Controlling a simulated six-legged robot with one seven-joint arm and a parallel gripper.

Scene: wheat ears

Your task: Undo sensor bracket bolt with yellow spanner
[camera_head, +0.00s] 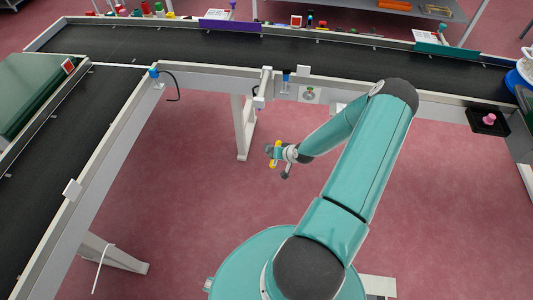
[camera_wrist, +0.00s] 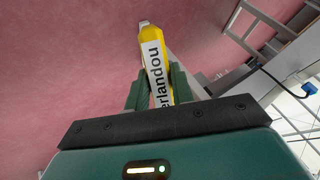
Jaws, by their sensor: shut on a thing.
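My gripper (camera_head: 278,160) is at the end of the teal arm, in front of the conveyor and clear of it, over the open floor. In the wrist view my gripper (camera_wrist: 157,90) is shut on a yellow tool with a white lettered label, which looks like the yellow spanner (camera_wrist: 151,42). The spanner points away from the gripper, and its far tip is pale grey. In the head view the spanner (camera_head: 276,147) is a small yellow patch at the gripper. Small fittings, one a blue-topped bracket (camera_head: 285,77), sit on the conveyor's front side; I cannot make out the bolt.
The black conveyor belt (camera_head: 200,50) runs across the back and turns down the left side. A conveyor leg (camera_head: 243,128) stands behind and left of my gripper. A pink knob on a black plate (camera_head: 489,119) is at right. The floor (camera_head: 190,190) is clear.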

